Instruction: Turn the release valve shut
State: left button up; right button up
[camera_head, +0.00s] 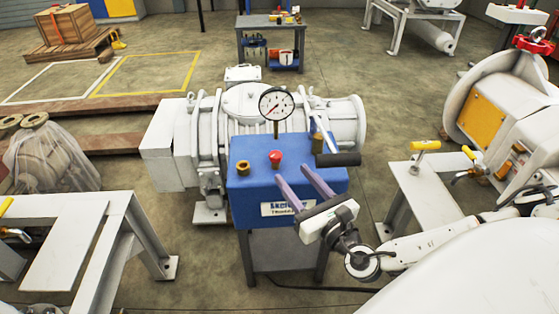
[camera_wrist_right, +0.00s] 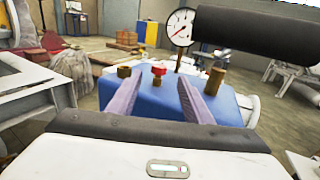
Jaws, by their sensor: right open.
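A blue box (camera_head: 245,196) stands on a grey stand in front of the white pump. On its top are a small red valve knob (camera_head: 276,158), a brass fitting (camera_head: 243,168) at left and a taller brass fitting (camera_head: 316,143) at right. The red knob looks like the release valve. My right gripper (camera_head: 291,172) is open and empty, its purple fingers pointing toward the box top. In the right wrist view, the red knob (camera_wrist_right: 158,69) shows between the fingertips (camera_wrist_right: 160,79), beyond them. Contact cannot be told. My left gripper is not in view.
A pressure gauge (camera_head: 276,103) rises behind the knob. A black handle (camera_head: 338,159) juts out at the right of the box, and it looms large in the wrist view (camera_wrist_right: 258,36). The white pump (camera_head: 250,108) lies behind. White steel frames stand at both sides.

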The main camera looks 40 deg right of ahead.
aim_at(279, 159)
jog(key=w, duration=0.2)
jog(key=w+b, duration=0.1)
jog(key=w, duration=0.2)
jog(key=w+d, duration=0.1)
jog(key=w, duration=0.2)
jog(key=shift+w, duration=0.15)
jog(key=c, duration=1.1)
